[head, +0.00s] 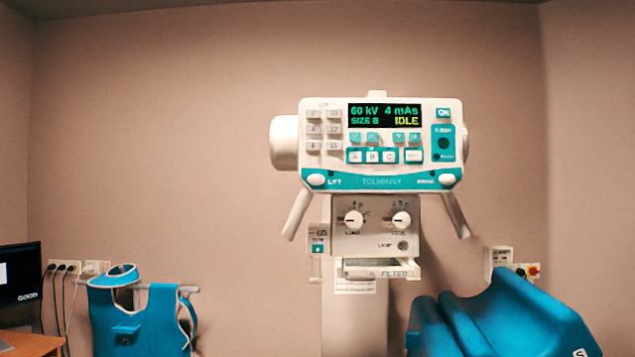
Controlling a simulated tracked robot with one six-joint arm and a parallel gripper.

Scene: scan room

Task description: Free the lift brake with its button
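The X-ray head's control panel (380,145) faces me in the middle of the head view. A white oval button (317,180) sits at its lower left corner, beside the label LIFT. A small dark dot, perhaps a lamp, shows just above the label. A similar white button (447,180) sits at the lower right corner; its label is too blurred to read. The display (385,115) reads 60 kV, 4 mAs, SIZE 8 and IDLE. My gripper is not in view, and nothing touches the panel.
Two slanted handles (297,214) (457,215) flank the knob box (376,240) below the panel. A blue apron (140,318) hangs at lower left near a monitor (20,270). A large blue draped shape (510,320) fills the lower right. Space before the panel looks clear.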

